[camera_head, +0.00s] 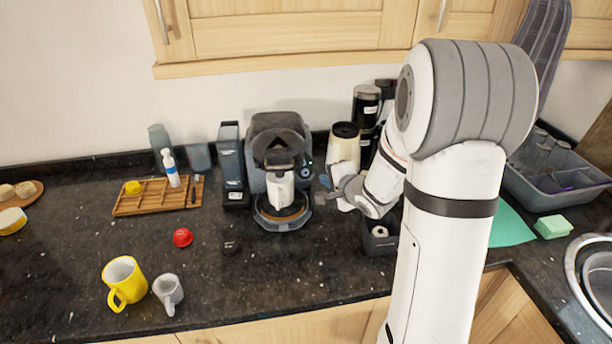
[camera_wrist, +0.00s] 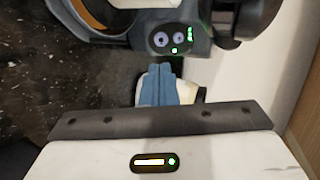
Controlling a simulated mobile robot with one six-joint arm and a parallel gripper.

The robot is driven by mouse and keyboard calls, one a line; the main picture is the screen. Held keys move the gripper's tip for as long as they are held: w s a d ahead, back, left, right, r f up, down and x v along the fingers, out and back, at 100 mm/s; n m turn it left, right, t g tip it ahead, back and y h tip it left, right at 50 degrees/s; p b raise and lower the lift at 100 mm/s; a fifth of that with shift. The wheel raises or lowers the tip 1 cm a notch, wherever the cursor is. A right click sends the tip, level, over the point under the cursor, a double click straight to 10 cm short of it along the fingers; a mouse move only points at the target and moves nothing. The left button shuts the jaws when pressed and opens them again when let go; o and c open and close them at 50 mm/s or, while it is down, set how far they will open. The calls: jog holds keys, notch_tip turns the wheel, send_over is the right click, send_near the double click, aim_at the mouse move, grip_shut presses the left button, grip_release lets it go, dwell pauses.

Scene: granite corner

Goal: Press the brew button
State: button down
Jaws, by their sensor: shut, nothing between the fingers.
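The dark grey coffee machine (camera_head: 277,133) stands against the back wall, with a white vessel (camera_head: 280,188) under its spout. In the wrist view, its control panel (camera_wrist: 170,42) shows two round pale buttons (camera_wrist: 160,39) side by side with green lights beside and below them. I cannot tell which one is the brew button. My gripper (camera_head: 322,193) is at the machine's right side. In the wrist view, my blue fingers (camera_wrist: 160,70) are shut and empty, pointing at the panel. Their tips appear just below the buttons; a gap to the panel shows, and contact is not visible.
A cream grinder-like appliance (camera_head: 344,145) stands right of the machine, close behind my wrist. A small dark bin (camera_head: 378,243) is below my wrist. The counter before the machine is mostly clear.

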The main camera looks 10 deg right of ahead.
aim_at(306, 173)
jog(key=p+x, duration=0.1)
jog(key=x, duration=0.9)
jog(key=shift+w+a+f, duration=0.15)
jog(key=shift+w+f, duration=0.1)
jog(key=shift+w, duration=0.25)
jog(key=shift+s+r+p, duration=0.1)
jog(key=shift+r+p, duration=0.05)
jog(key=shift+p, duration=0.15)
jog(key=v, duration=1.4)
